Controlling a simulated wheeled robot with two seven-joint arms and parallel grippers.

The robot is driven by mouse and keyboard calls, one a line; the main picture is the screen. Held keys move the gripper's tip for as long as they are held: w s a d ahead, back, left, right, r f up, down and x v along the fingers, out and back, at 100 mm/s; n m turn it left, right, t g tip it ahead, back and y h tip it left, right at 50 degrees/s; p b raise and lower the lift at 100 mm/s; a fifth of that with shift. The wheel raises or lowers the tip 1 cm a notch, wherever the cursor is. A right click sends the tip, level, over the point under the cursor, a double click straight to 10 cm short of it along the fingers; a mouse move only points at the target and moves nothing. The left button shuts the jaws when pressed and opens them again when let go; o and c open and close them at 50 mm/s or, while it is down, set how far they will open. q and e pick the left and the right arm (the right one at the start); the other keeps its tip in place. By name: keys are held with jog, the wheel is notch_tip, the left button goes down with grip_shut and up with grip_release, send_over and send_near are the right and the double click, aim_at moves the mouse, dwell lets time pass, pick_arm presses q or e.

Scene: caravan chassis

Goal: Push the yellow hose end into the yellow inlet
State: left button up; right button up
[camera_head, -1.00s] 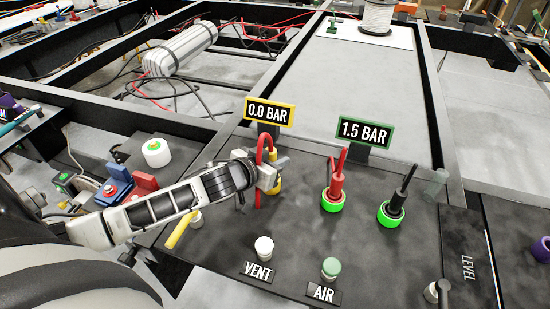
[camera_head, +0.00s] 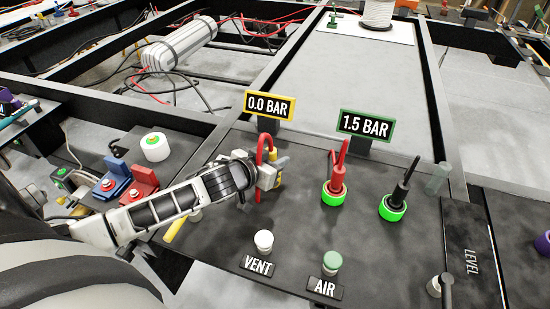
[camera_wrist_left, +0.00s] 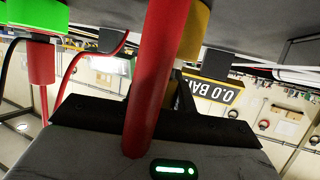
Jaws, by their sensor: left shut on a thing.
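My left gripper (camera_head: 268,177) is shut on a yellow part at the lower end of a looped red hose (camera_head: 265,145), just in front of the yellow-framed 0.0 BAR sign. I take this part to be the yellow hose end (camera_head: 281,162); my fingers cover much of it. In the left wrist view, the picture is upside down; a yellow cylinder (camera_wrist_left: 197,30) shows beside the thick red hose (camera_wrist_left: 155,80). I cannot tell the yellow inlet apart from the hose end, or how deep the end sits. My right gripper is not in view.
Red (camera_head: 334,190) and black (camera_head: 394,206) hose ends stand in green-ringed inlets to the right. VENT (camera_head: 263,240) and AIR (camera_head: 331,262) knobs stand in front. The yellow 0.0 BAR sign (camera_head: 270,107) and green 1.5 BAR sign (camera_head: 366,125) stand behind.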

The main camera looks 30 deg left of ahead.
pick_arm(q)
jog(key=shift+f, duration=0.4)
jog(key=o, duration=1.1)
jog(key=shift+r, duration=0.1)
jog(key=v, duration=1.6)
jog(key=shift+r+p, duration=0.1)
jog(key=shift+p, duration=0.2)
